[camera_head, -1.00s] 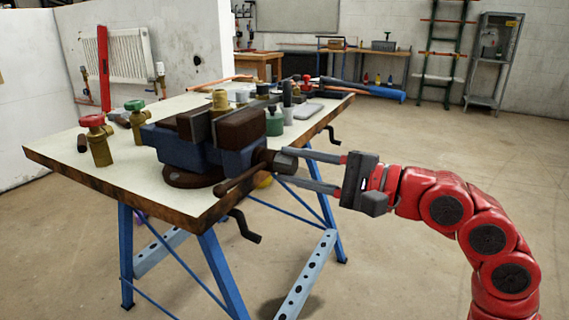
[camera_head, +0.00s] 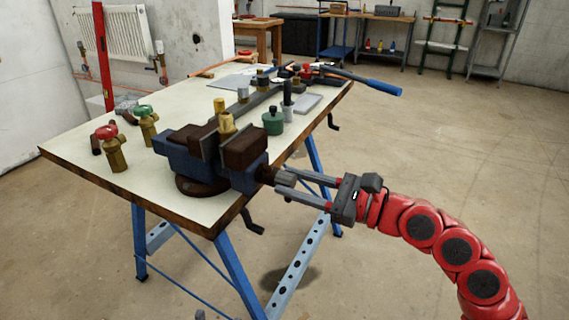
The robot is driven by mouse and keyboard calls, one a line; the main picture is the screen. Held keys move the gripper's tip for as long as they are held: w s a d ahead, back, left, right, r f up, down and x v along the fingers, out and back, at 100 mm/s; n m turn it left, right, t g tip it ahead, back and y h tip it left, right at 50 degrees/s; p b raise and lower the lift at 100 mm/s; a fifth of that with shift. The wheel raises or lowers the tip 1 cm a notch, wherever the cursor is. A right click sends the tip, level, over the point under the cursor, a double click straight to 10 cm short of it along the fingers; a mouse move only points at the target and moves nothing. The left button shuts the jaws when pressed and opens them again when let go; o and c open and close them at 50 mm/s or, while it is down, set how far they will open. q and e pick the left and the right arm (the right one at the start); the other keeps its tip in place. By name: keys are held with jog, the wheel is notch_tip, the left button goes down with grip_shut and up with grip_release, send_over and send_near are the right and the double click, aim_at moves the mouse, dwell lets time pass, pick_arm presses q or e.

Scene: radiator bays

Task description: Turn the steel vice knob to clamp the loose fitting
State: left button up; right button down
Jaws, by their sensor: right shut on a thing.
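The blue and brown vice (camera_head: 188,155) stands on the bench's near right edge. A brass fitting (camera_head: 226,122) stands upright at its jaws; I cannot tell how tightly it sits. The vice's dark knob (camera_head: 267,174) sticks out to the right, past the bench edge. My right gripper (camera_head: 281,182) reaches in from the right and is shut on the knob end, which its fingertips partly hide. My left gripper is not in view.
The workbench (camera_head: 85,160) has blue trestle legs. Brass valves with red (camera_head: 110,145) and green (camera_head: 146,122) handles stand left of the vice. Floor to the right is clear.

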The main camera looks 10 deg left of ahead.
jog(key=m+p, duration=0.9)
jog(key=p, duration=0.3)
jog(key=shift+a+r, duration=0.1)
jog(key=shift+r, duration=0.05)
jog(key=m+p, duration=0.9)
jog(key=p, duration=0.2)
jog(key=c, duration=0.8)
grip_release()
jog(key=shift+f+b, duration=0.3)
jog(key=shift+b, duration=0.15)
jog(key=shift+o, duration=0.6)
jog(key=shift+r, duration=0.1)
jog(key=shift+d, duration=0.2)
jog(key=v, duration=0.7)
jog(key=shift+a+r, duration=0.1)
